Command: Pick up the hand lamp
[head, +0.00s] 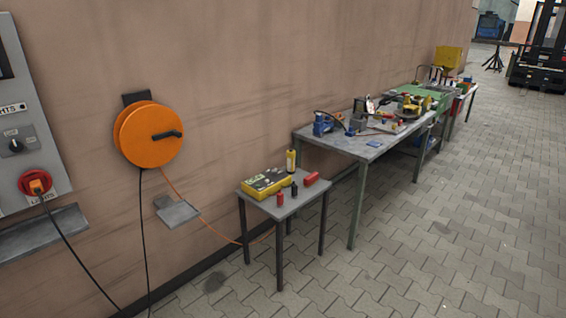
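I cannot tell for sure which thing is the hand lamp. A small grey table (291,206) near the wall holds several small things. On it are a yellow case (266,184) with dark markings, an upright yellow cylinder (291,161) with a dark top, a lying red cylinder (311,179), a small upright red thing (280,199) and a small dark upright thing (294,189). Any of these is too small to name surely. My gripper is not in view.
A longer workbench (365,152) full of tools stands behind the small table. An orange cable reel (148,135) hangs on the wall, its cables trailing down. A grey wall shelf (177,212) sticks out below it. The paved floor (430,250) at right is clear.

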